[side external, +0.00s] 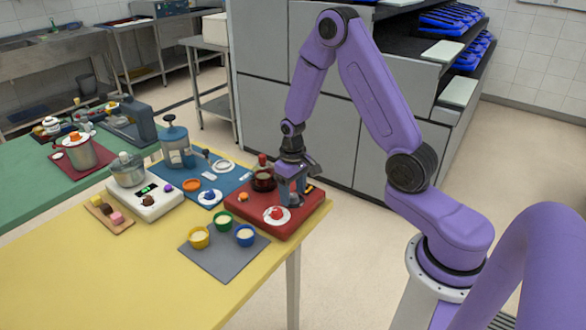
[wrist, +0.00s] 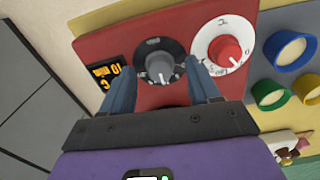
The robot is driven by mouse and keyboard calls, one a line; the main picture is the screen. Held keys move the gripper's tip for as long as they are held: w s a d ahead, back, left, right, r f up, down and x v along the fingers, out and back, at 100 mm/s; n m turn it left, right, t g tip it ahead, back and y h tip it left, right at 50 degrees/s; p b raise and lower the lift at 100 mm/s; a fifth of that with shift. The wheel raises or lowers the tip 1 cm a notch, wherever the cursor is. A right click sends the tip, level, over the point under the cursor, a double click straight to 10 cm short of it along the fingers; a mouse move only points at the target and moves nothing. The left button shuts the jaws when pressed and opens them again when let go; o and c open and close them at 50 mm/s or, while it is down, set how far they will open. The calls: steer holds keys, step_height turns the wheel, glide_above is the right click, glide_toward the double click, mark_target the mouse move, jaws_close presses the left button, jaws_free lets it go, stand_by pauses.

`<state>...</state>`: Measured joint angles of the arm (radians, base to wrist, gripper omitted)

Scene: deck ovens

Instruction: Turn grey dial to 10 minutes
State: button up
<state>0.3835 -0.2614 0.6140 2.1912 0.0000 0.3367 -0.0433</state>
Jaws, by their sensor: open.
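The grey dial (wrist: 159,62) is a dark round knob with a lighter grey pointer bar, set on a red panel (wrist: 105,45). In the wrist view it lies between the tips of my two blue-grey fingers. My gripper (wrist: 158,75) is open, with one finger on each side of the dial; I cannot tell whether either touches it. In the side view my gripper (side external: 291,188) points down over the right part of the red panel (side external: 262,223) and hides the dial. A small dark display (wrist: 104,75) with orange marks sits beside the dial in the wrist view; its reading is unclear.
A red knob on a white disc (wrist: 227,50) is close to my right finger in the wrist view. Yellow (side external: 199,238), green (side external: 222,221) and blue (side external: 245,236) cups stand on a grey mat.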

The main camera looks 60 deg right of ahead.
mark_target(293, 195)
step_height(293, 195, up, 17)
stand_by(0.5)
steer(key=s+a+n, duration=0.7)
steer(key=s+a, duration=0.4)
steer(key=a, duration=0.1)
steer(key=s+a+n, duration=0.2)
steer(key=s+n, duration=0.4)
steer(key=s, duration=0.9)
steer(key=shift+n, duration=0.3)
